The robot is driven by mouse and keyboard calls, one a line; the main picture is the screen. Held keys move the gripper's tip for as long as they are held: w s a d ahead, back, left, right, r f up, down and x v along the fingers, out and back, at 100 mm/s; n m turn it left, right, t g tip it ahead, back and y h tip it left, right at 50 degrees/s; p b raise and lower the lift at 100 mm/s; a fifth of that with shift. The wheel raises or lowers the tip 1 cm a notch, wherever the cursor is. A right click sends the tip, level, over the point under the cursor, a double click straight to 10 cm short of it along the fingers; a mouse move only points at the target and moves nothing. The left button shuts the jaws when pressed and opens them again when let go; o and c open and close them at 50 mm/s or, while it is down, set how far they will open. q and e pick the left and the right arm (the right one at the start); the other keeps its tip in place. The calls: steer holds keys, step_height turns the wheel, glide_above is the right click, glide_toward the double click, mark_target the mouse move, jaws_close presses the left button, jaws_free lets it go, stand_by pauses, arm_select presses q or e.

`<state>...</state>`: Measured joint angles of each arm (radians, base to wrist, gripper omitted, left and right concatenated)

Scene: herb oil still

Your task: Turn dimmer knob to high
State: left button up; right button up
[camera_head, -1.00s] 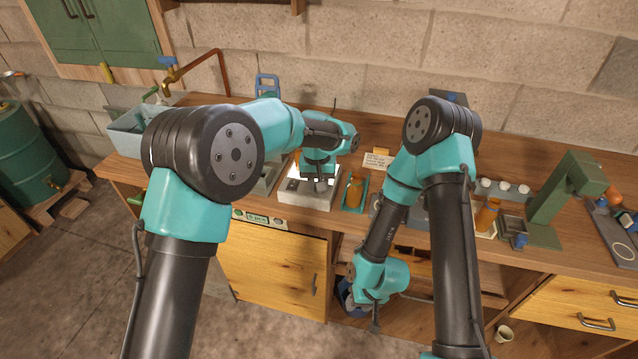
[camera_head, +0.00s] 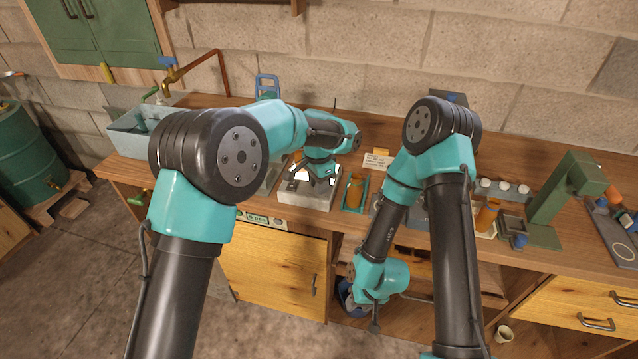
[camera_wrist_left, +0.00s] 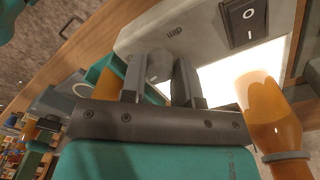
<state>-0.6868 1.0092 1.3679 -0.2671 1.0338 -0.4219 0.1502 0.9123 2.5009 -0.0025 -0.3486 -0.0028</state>
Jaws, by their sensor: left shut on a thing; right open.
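The dimmer knob (camera_wrist_left: 160,66) is a grey knob on the pale light box, beside the printed word "dim". My left gripper (camera_wrist_left: 162,82) is shut on it, one finger on each side. In the head view my left gripper (camera_head: 322,182) is over the front of the light box (camera_head: 306,201), and the knob itself is hidden there. The box has a lit white panel (camera_wrist_left: 245,72) and a black rocker switch (camera_wrist_left: 246,18). The knob's exact setting cannot be read. My right gripper (camera_head: 375,318) is open and empty, low in front of the bench.
An amber bottle (camera_wrist_left: 270,115) stands close to the left gripper. Another amber bottle (camera_head: 354,190) sits in a teal tray just right of the light box. A green press (camera_head: 560,200) stands farther right. A sink (camera_head: 128,138) is at the left.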

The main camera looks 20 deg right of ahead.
arm_select(q)
steer(key=shift+m, duration=1)
steer(key=o, duration=0.9)
steer(key=shift+r, duration=0.1)
steer(key=r, duration=1.7)
steer(key=shift+w+r, duration=0.1)
steer(key=shift+w, duration=0.3)
